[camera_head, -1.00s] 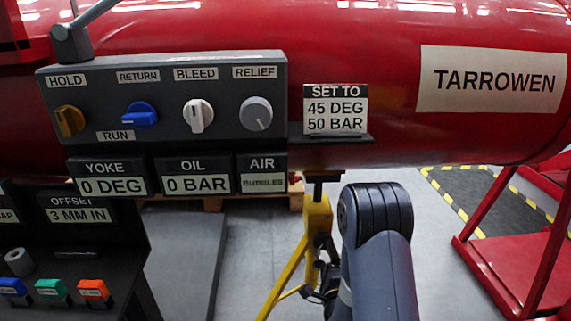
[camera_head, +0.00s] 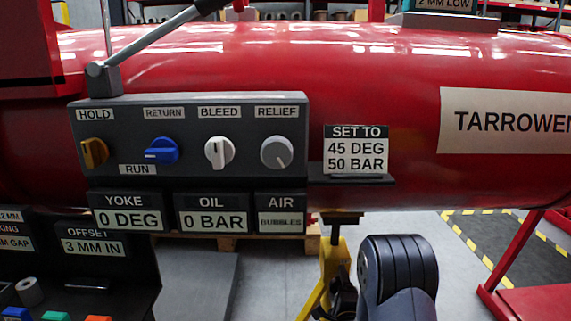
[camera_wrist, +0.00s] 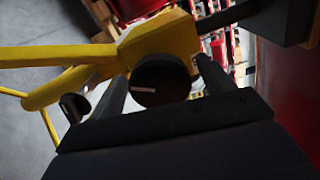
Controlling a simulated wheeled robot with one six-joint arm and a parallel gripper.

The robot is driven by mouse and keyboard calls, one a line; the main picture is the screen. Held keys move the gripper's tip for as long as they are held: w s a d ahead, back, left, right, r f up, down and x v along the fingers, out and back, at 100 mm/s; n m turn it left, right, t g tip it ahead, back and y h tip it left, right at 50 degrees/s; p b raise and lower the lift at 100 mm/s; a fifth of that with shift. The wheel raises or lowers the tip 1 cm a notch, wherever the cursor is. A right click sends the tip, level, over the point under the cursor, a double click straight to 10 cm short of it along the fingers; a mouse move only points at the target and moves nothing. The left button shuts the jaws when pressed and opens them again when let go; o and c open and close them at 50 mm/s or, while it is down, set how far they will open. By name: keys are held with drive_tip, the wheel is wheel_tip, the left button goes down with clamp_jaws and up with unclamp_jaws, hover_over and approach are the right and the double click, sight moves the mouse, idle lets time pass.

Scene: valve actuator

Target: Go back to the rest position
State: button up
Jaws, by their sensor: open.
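My gripper (camera_wrist: 160,85) shows in the wrist view with its two dark fingers spread apart and nothing held between them. Beyond the fingers, a round black knob with a pale mark (camera_wrist: 160,80) sits on a yellow stand (camera_wrist: 155,43); I cannot tell how far it is from the fingertips. In the head view my dark arm stands at the lower right, in front of the yellow stand (camera_head: 331,262). My gripper itself is not visible there.
A grey control panel (camera_head: 190,130) with knobs and a lever is mounted on a large red cylinder (camera_head: 300,65). Displays below read 0 DEG and 0 BAR. A black console (camera_head: 90,270) stands at lower left, a red frame (camera_head: 520,270) at right.

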drive_tip(key=shift+s, duration=0.1)
drive_tip(key=s+p, duration=0.2)
drive_tip(key=s, duration=0.8)
drive_tip(key=w+b, duration=0.2)
drive_tip(key=w, duration=0.8)
drive_tip(key=shift+f, duration=0.1)
drive_tip(key=shift+w, duration=0.2)
drive_tip(key=n, duration=0.5)
drive_tip(key=shift+s+n, duration=0.1)
drive_tip(key=shift+n, duration=0.2)
drive_tip(key=n, duration=1.7)
drive_tip(key=shift+n, duration=0.3)
